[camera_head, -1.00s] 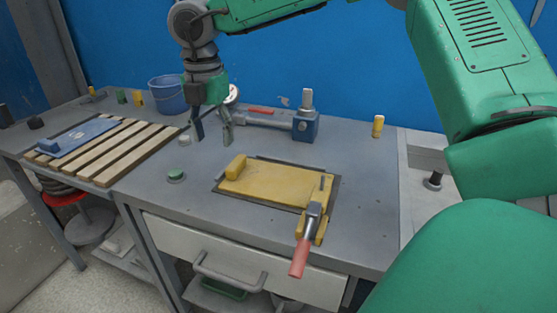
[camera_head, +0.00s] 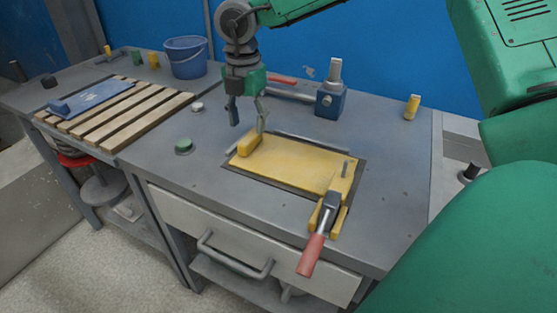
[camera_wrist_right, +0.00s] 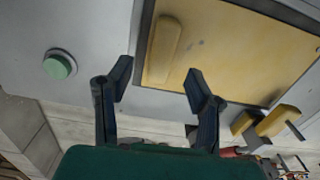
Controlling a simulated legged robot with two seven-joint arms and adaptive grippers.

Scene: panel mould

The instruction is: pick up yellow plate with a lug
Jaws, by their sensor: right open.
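The yellow plate (camera_head: 290,163) lies flat in a dark recessed frame on the grey bench, with its raised lug (camera_head: 249,144) at the left end. In the wrist view the plate (camera_wrist_right: 232,55) fills the upper right and the lug (camera_wrist_right: 164,48) stands between the lines of the two fingers, beyond their tips. My right gripper (camera_head: 248,128) hangs above the bench near the lug, fingers down, open and empty; the wrist view also shows its spread fingers (camera_wrist_right: 158,84). A toggle clamp with a red handle (camera_head: 311,255) is at the plate's front right corner. My left gripper is not seen.
A green button (camera_head: 184,146) is left of the plate. A blue-based vice-like device (camera_head: 330,102) and a yellow piece (camera_head: 412,107) stand behind. At left are a slatted wooden rack (camera_head: 140,119) with a blue plate (camera_head: 92,100), and a blue bucket (camera_head: 186,57).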

